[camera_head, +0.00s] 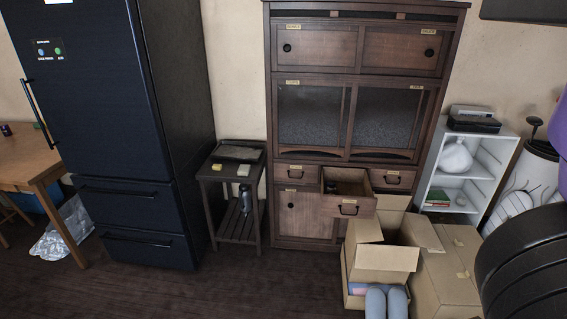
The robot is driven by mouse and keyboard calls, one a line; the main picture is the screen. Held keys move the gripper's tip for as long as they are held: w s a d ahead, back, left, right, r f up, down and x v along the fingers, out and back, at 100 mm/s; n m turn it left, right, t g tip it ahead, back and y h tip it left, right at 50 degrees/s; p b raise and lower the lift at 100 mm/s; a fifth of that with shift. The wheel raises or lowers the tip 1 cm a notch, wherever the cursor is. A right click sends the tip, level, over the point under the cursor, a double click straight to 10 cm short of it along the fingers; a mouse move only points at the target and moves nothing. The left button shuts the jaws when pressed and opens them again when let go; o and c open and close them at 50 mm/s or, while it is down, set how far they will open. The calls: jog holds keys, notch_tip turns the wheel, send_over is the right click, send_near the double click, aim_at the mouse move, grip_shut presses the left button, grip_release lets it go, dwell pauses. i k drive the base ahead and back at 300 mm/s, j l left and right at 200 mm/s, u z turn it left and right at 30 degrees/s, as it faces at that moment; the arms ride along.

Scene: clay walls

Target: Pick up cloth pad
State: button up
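A small dark side table (207,174) stands between the fridge and the wooden cabinet. On its top lie a flat dark-grey piece (237,153), a pale cream block-like piece (243,170) and a smaller light piece (217,167). One of these may be the cloth pad, but they are too small to tell which. The pieces lie apart from each other. My gripper is not in view. Dark ribbed and purple parts at the right edge look like my arm.
A dark blue fridge (95,90) stands left of the side table. The wooden cabinet (315,55) has an open drawer (348,207) sticking out. Open cardboard boxes (385,258), a white shelf (490,165) and a wooden table (30,160) stand around. The floor in front of the side table is clear.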

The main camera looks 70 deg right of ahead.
aim_at(243, 169)
jog(key=z, duration=1.35)
